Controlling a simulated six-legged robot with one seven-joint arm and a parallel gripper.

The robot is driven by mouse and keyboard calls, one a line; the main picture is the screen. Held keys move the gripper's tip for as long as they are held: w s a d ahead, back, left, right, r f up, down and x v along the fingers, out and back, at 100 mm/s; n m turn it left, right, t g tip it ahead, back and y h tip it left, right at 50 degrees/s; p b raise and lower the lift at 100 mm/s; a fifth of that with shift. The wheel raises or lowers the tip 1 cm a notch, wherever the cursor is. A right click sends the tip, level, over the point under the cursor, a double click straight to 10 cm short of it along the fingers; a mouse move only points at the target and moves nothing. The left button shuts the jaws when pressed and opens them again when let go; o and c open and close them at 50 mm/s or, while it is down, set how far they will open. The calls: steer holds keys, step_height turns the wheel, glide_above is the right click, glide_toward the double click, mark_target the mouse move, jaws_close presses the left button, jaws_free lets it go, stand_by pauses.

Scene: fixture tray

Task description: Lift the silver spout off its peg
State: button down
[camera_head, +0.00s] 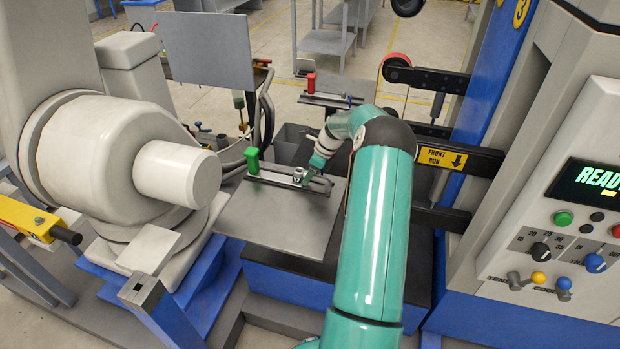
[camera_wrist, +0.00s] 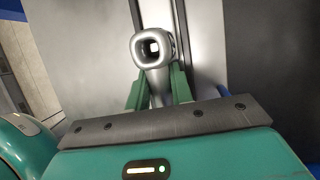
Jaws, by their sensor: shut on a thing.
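The silver spout (camera_wrist: 152,50) shows in the wrist view as a shiny bent tube with its squarish open mouth facing the camera. My gripper (camera_wrist: 158,88) has a green finger on each side of the spout's lower body and is shut on it. In the head view the spout (camera_head: 298,176) is small, at the fixture tray (camera_head: 275,222), and my gripper (camera_head: 307,177) reaches it from the right. The peg is hidden, so I cannot tell whether the spout is still on it.
A green block (camera_head: 252,160) stands at the left end of the tray's rail. A large grey machine (camera_head: 115,150) is close on the left. A control cabinet (camera_head: 560,200) with a lit display stands on the right. The front of the tray is bare.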

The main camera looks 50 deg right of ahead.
steer(key=shift+r, duration=0.1)
steer(key=shift+w+r, duration=0.1)
steer(key=shift+r, duration=0.35)
step_height(320, 180, up, 2)
steer(key=s+a+r, duration=0.8)
steer(key=s+r, duration=0.2)
steer(key=s, duration=0.1)
steer(key=shift+s, duration=0.3)
steer(key=shift+s+a, duration=0.1)
steer(key=shift+a, duration=0.05)
